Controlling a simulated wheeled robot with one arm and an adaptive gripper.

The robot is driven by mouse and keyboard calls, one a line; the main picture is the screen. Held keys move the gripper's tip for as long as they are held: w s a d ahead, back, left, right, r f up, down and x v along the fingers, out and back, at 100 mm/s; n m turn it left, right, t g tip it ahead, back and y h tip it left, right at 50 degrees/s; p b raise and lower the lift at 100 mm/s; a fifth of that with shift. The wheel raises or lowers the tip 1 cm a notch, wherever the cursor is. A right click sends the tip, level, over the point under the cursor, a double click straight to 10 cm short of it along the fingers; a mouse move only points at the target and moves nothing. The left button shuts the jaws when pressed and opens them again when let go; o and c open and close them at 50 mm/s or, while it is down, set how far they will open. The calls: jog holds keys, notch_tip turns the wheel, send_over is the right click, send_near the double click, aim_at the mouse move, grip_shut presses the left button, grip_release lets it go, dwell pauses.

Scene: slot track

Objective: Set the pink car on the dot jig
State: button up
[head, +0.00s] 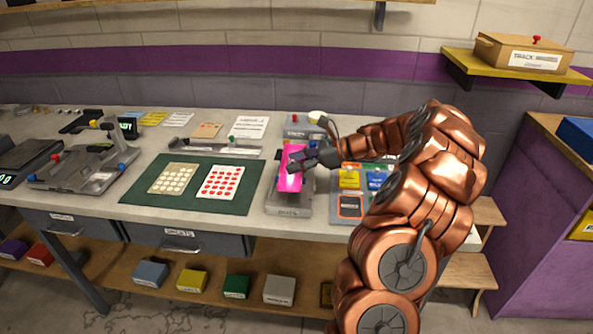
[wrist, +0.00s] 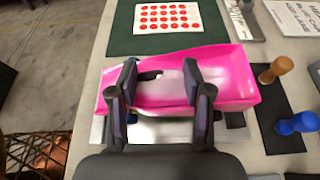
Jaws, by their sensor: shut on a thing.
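The pink car (head: 291,180) is a bright pink shell over the grey dot jig (head: 289,204) near the table's front edge. My gripper (head: 297,164) reaches in from the right and is shut on the car. In the wrist view the pink car (wrist: 225,70) lies crosswise, and both dark fingers of my gripper (wrist: 160,85) are on it. Part of the grey jig (wrist: 160,130) shows below the car there. The car hides most of the jig's top, and I cannot tell whether the two touch.
A green mat (head: 145,197) with two dotted sheets lies left of the jig. A tray of coloured cards (head: 349,207) stands to its right. In the wrist view an orange peg (wrist: 275,68) and a blue peg (wrist: 298,123) stand close to the car's right end.

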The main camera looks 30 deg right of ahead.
aim_at(297, 174)
jog(key=shift+f, duration=1.5)
jog(key=shift+f+p, duration=0.3)
jog(key=shift+f, duration=0.25)
jog(key=o, duration=1.3)
